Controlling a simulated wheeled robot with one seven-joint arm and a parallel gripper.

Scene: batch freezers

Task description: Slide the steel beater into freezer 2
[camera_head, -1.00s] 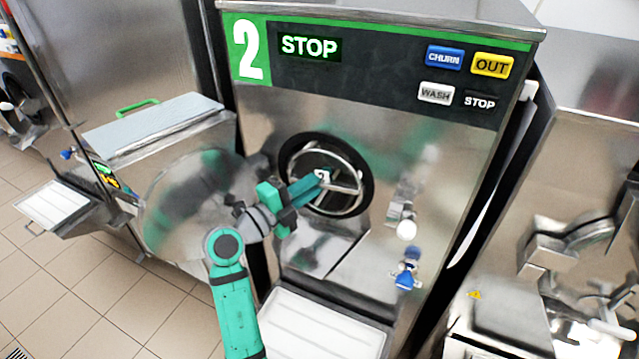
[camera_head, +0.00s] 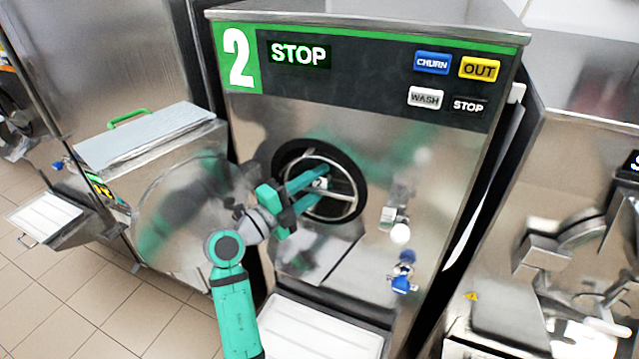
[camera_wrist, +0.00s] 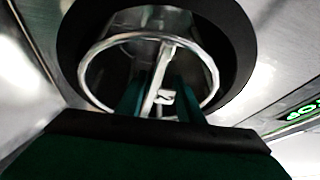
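The steel beater (camera_head: 352,207) is a shiny ring with crossbars and a hub tag marked 2. It sits in the round black-rimmed opening (camera_head: 357,168) of freezer 2 (camera_head: 400,140). How deep it sits is hard to tell. My gripper (camera_head: 318,184) is at the opening with its green fingers parted, one on each side of the hub. In the wrist view the beater ring (camera_wrist: 216,75) fills the black-rimmed mouth, and the parted fingers of my gripper (camera_wrist: 158,95) reach inside the ring, with a bar and the tag between them. The fingertips are partly hidden.
A large clear round door (camera_head: 185,215) is swung open to the left of the opening, behind my arm. A white tray (camera_head: 310,335) is below the freezer front. A blue-handled tap (camera_head: 402,280) sticks out at the lower right. Another machine (camera_head: 560,250) stands at the right.

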